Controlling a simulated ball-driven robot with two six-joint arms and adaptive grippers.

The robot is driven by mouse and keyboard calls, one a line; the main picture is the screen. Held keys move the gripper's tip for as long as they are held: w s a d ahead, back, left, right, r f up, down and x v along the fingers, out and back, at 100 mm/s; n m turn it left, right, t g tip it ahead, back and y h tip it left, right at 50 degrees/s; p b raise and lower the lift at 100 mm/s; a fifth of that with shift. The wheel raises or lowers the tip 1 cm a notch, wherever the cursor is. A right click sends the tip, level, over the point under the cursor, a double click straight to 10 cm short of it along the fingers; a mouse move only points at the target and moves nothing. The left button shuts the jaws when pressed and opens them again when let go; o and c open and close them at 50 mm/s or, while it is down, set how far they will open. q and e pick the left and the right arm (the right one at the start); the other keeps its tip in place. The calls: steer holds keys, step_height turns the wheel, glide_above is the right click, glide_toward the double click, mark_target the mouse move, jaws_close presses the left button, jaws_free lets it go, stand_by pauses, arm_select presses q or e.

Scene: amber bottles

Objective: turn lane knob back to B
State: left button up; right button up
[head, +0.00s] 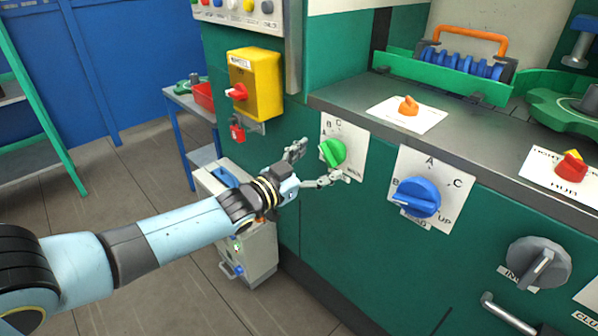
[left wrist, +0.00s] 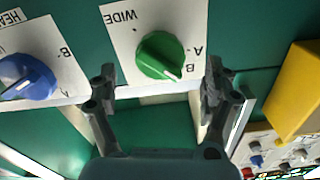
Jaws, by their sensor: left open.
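A green knob (head: 333,152) sits on a white lettered plate (head: 354,139) on the green machine front. My left gripper (head: 316,166) is open and empty, just in front of the green knob. In the left wrist view my left gripper's fingers (left wrist: 159,76) stand on either side of it, apart from it. My right gripper is not in view.
A blue knob (head: 416,197) on its own lettered plate is to the right, with a grey knob (head: 538,263) further right. A yellow box with a red switch (head: 255,84) is up left. The counter edge (head: 420,135) juts out above the knobs.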

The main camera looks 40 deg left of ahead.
arm_select(q)
steer(key=s, duration=0.7)
steer(key=shift+a, duration=0.25)
